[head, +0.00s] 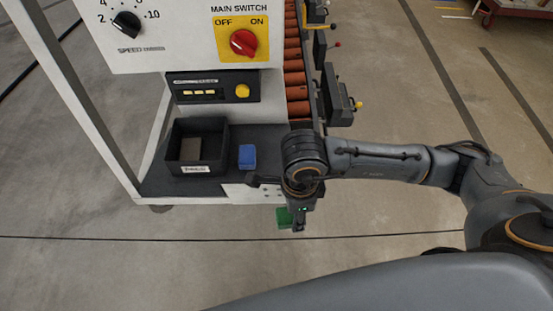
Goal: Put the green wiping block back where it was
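The green wiping block (283,217) shows just below the front edge of the shelf, against the floor. My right gripper (297,221) points down beside it and appears shut on it. The gripper's near finger and body hide part of the block, so the exact grip is hard to see. A black open bin (177,134) with a white label stands on the dark shelf (222,188). A brownish item (192,149) lies inside it. A blue block (247,156) stands on the shelf to the right of the bin. My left gripper is not in view.
A white panel holds a speed knob (126,24) and a red main switch (243,42). A black control box (212,87) sits below it. Orange rollers (294,75) run behind my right wrist. A white frame post (75,85) borders the shelf's left.

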